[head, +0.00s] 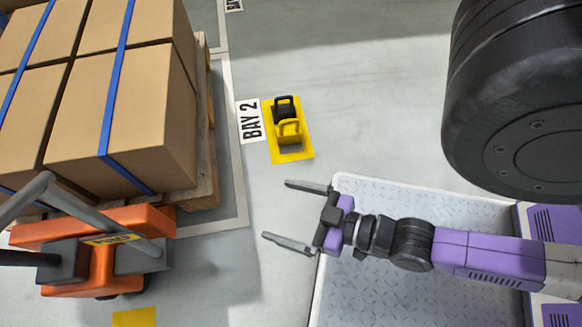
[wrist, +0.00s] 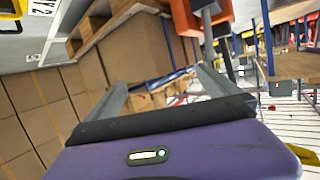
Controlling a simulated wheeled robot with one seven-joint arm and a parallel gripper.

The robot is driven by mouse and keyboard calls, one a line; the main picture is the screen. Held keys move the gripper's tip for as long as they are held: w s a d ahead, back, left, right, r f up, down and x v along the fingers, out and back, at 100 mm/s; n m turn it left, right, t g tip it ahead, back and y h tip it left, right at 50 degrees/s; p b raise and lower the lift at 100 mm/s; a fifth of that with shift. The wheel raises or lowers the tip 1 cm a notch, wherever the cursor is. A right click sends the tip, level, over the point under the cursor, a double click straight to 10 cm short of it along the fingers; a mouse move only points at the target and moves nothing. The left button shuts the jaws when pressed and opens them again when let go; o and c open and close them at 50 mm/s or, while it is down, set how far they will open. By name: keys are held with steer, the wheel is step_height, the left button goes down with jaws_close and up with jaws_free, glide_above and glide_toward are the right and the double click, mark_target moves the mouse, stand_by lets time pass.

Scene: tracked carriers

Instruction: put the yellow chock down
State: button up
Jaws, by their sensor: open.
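The yellow chock (head: 289,130), with a raised handle, sits on the yellow floor patch (head: 293,156), just below a black chock (head: 285,108) in the picture. My gripper (head: 275,210) is open and empty, its two fingers spread and pointing left. It is apart from the yellow chock, below it in the head view. The wrist view shows the open fingers (wrist: 162,78) with nothing held between them. A bit of yellow (wrist: 10,10) shows at that view's top left corner, too cut off to tell what it is.
A BAY 2 sign (head: 250,121) lies left of the patch. Strapped cartons (head: 120,110) stand on a wooden pallet (head: 206,150) at left, with an orange pallet truck (head: 95,285) below. A big black wheel (head: 510,90) hangs at upper right. Grey floor is clear between.

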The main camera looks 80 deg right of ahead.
step_height(320, 180, up, 9)
steer(key=s+a+n+y, duration=0.1)
steer(key=n+y, duration=0.1)
steer(key=shift+a+f, duration=0.2)
steer(key=shift+a, duration=0.15)
steer(key=shift+s+r, duration=0.1)
step_height(320, 180, up, 37)
steer(key=p, duration=3.7)
